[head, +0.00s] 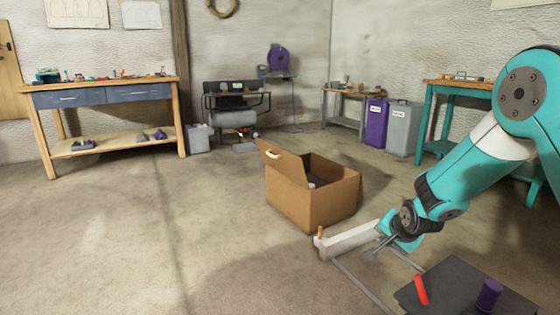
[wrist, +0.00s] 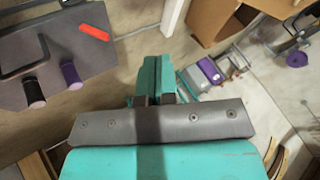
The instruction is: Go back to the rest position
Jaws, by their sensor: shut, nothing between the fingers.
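My gripper (head: 372,252) is at the end of my teal arm, low in the right half of the head view, beside a pale beam (head: 345,240). In the wrist view its two fingers (wrist: 153,82) are together with nothing between them. The arm reaches down and to the left from the right edge. No object is held.
An open cardboard box (head: 312,205) stands on the floor just beyond the gripper. A dark slab (head: 455,290) with a red piece (head: 421,289) and a purple cylinder (head: 488,295) is at lower right. A workbench (head: 110,95) stands far left. The left floor is clear.

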